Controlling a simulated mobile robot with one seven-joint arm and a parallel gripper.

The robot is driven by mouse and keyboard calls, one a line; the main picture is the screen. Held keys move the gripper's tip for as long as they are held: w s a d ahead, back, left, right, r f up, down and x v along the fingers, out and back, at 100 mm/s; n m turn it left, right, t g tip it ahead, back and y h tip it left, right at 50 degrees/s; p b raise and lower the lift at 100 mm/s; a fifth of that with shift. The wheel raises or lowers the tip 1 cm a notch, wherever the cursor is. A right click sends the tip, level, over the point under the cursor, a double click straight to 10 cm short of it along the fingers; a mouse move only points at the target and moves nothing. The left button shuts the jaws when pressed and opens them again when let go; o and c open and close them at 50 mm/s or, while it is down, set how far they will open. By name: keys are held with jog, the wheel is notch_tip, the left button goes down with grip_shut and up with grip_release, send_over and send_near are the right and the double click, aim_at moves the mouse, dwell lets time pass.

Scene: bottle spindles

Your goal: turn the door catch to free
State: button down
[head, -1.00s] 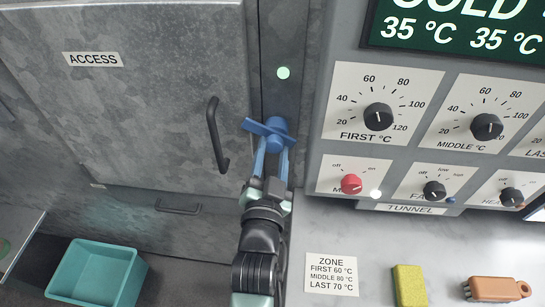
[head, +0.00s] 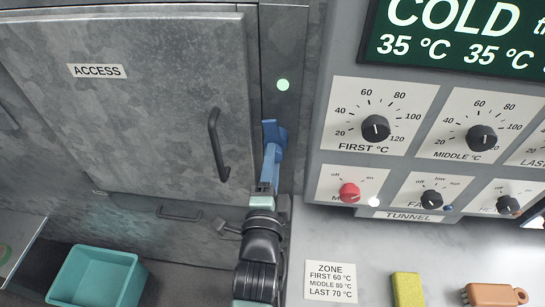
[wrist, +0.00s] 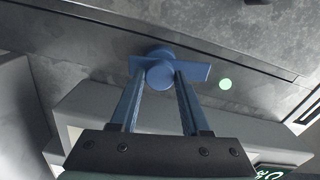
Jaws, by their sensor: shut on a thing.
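The blue door catch (head: 270,128) sits on the frame strip just right of the grey access door (head: 150,110). Its bar now looks upright along the strip in the head view. The door looks closed.
A black door handle (head: 217,145) stands left of the catch, close to my gripper. A lit green lamp (head: 283,85) is above right. The control panel (head: 312,170) with knobs lies right. A teal bin (head: 95,275), yellow sponge (head: 407,288) and brush (head: 494,294) lie lower.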

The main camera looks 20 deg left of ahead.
jog(key=shift+r+m+p, duration=0.1)
jog(key=shift+m+p, duration=0.45)
jog(key=shift+m, duration=0.45)
jog(key=shift+c, duration=1.8)
grip_release()
jog(key=b+v, duration=0.3)
jog(key=v, duration=1)
jog(key=shift+b, duration=0.35)
